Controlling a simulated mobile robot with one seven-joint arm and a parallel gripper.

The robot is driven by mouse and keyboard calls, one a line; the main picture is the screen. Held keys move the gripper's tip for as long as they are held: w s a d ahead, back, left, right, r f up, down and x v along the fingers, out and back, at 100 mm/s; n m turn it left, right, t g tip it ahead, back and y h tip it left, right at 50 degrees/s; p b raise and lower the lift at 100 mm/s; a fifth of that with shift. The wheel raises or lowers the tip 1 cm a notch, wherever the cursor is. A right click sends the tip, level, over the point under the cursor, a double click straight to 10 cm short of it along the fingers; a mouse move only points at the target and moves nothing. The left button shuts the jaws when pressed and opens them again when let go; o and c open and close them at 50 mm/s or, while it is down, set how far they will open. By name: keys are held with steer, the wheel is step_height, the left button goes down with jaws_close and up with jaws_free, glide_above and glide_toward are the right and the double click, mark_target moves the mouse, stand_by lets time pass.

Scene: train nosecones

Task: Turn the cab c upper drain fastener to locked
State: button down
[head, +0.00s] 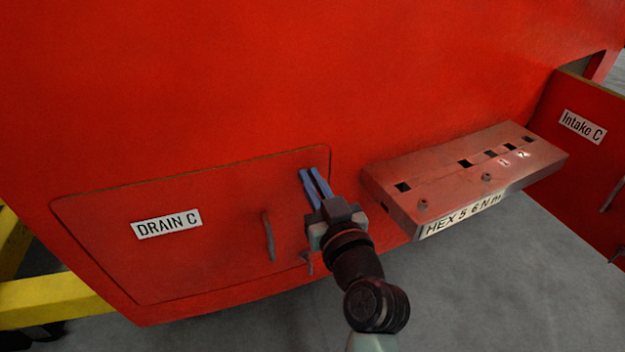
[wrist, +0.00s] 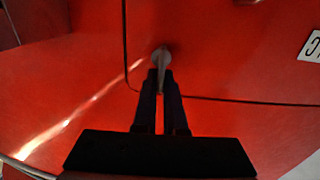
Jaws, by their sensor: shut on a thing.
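The red drain panel (head: 100,250) carries a "DRAIN C" label (head: 166,223) and is flush in the red cab wall, with its outline visible. My gripper (head: 314,176) is at the panel's upper right corner. In the wrist view the upper drain fastener (wrist: 162,55) is a grey round base with a thin tab pointing towards me. The fingertips of my gripper (wrist: 161,80) are shut on the tab, one on each side. In the head view the fingers hide this fastener. Its exact turn angle is hard to tell.
A lower fastener (head: 308,262) and a bar handle (head: 268,235) stick out of the panel near my wrist. A tool shelf (head: 400,180) with square holes juts out close to the right of my arm. The "Intake C" panel (head: 570,150) is farther right.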

steer(key=shift+m, duration=0.3)
steer(key=m, duration=0.3)
steer(key=shift+w+d+m, duration=0.1)
steer(key=shift+d+m, duration=0.2)
steer(key=shift+w+d+f+m+p, duration=0.2)
steer(key=shift+m+p, duration=0.55)
steer(key=shift+m, duration=1.55)
steer(key=shift+s+d+f+m+p, duration=0.15)
steer(key=shift+f+m+p, duration=0.4)
steer(key=shift+m, duration=1.75)
steer(key=shift+w+d+f+m+p, duration=0.15)
steer(key=shift+m+p, duration=0.75)
steer(key=shift+m, duration=1.4)
steer(key=shift+d, duration=0.1)
steer(key=c, duration=1)
jaws_free()
steer(key=shift+s, duration=0.15)
